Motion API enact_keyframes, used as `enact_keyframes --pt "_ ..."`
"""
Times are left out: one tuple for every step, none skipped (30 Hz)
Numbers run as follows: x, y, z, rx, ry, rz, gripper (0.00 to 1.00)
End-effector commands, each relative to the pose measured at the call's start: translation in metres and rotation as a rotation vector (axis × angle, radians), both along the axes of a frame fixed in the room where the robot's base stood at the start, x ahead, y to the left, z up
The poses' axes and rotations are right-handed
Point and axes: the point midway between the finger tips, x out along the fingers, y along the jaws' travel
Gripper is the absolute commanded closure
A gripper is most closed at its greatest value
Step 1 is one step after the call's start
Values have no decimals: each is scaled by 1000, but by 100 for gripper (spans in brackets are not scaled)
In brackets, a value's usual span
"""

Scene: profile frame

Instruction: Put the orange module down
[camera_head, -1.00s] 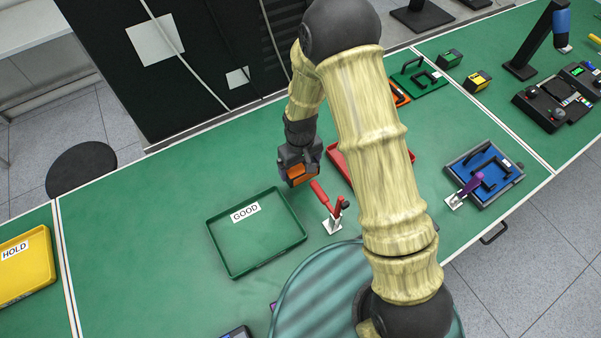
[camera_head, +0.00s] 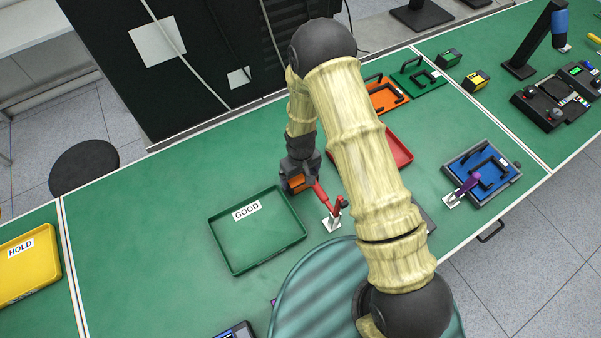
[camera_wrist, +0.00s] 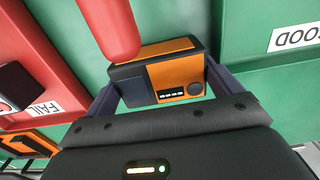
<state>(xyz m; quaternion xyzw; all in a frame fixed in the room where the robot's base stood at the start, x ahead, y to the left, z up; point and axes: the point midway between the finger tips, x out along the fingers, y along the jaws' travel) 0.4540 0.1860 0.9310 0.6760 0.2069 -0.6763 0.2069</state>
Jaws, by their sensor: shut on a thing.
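The orange module (camera_wrist: 172,80) is an orange and dark box with a round dial. It sits between the two fingers of my gripper (camera_wrist: 165,92), which is shut on it. In the head view my gripper (camera_head: 298,183) is beside the upper right corner of the green GOOD tray (camera_head: 222,250), with the orange module (camera_head: 297,182) showing at its end. The GOOD tray looks empty. From these views I cannot tell how high the module is above the table.
A red-handled clamp (camera_head: 333,217) stands close to my gripper, right of the GOOD tray; its red handle (camera_wrist: 108,25) looms near the module. A red tray (camera_head: 398,150) lies partly behind my arm. A yellow HOLD tray (camera_head: 30,275) is far left, with clear green table between.

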Motion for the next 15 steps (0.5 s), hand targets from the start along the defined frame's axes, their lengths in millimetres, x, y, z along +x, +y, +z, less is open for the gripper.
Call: enact_keyframes --pt "0 0 0 1 -1 0 37" --pt "0 0 0 1 -1 0 37" --pt "0 0 0 1 -1 0 37" --pt "0 0 0 1 -1 0 37" --pt "0 0 0 1 -1 0 37" --pt "0 0 0 1 -1 0 37" --pt "0 0 -1 1 -1 0 37" --pt "0 0 -3 0 0 0 37" --pt "0 0 -4 0 0 0 37" --pt "0 0 -4 0 0 0 7" --pt "0 0 -3 0 0 0 1" --pt "0 0 -3 0 0 0 0" --pt "0 0 -3 0 0 0 0" --pt "0 0 -3 0 0 0 0" --pt "0 0 -3 0 0 0 0"
